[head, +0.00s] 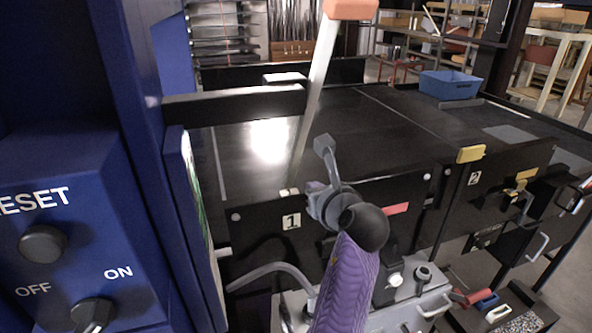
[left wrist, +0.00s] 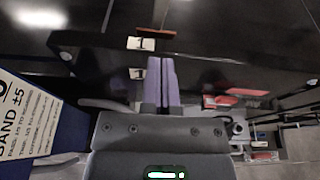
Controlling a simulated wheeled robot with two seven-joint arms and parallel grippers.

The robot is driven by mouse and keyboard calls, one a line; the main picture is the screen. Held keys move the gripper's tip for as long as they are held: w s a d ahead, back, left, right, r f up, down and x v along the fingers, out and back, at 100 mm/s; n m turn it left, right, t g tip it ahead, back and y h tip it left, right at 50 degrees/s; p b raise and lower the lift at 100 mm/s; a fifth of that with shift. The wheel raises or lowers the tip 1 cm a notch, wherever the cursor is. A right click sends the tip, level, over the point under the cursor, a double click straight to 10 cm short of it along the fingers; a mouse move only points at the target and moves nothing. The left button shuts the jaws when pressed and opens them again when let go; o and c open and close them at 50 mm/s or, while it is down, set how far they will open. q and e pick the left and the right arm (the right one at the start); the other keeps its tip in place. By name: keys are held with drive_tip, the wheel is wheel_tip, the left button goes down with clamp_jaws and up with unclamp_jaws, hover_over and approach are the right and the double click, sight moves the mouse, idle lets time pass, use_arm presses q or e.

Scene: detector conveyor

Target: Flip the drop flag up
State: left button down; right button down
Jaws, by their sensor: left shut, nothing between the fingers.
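A pale pole (head: 318,85) rises tilted to the right from behind the front panel, with a salmon-orange block (head: 350,9) at its top; I take it to be the drop flag, standing up. Its foot is near the plate marked 1 (head: 291,221). My left gripper (head: 316,187) is just right of the pole's foot, in front of the belt. In the left wrist view its purple fingers (left wrist: 161,65) are shut together and empty, near the plate marked 1. An orange strip beyond the fingertips there is too blurred to identify. My right gripper is not seen.
A blue control box (head: 70,190) with RESET and ON/OFF knobs stands close at the left. The black belt (head: 370,130) is bare ahead. A blue bin (head: 448,84) sits at the far right. Yellow and red tabs line the front panel.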

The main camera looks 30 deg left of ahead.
sight(293, 171)
use_arm(q)
drive_tip(key=x, duration=1)
drive_tip(key=shift+a+f, duration=0.1)
drive_tip(key=shift+a, duration=0.1)
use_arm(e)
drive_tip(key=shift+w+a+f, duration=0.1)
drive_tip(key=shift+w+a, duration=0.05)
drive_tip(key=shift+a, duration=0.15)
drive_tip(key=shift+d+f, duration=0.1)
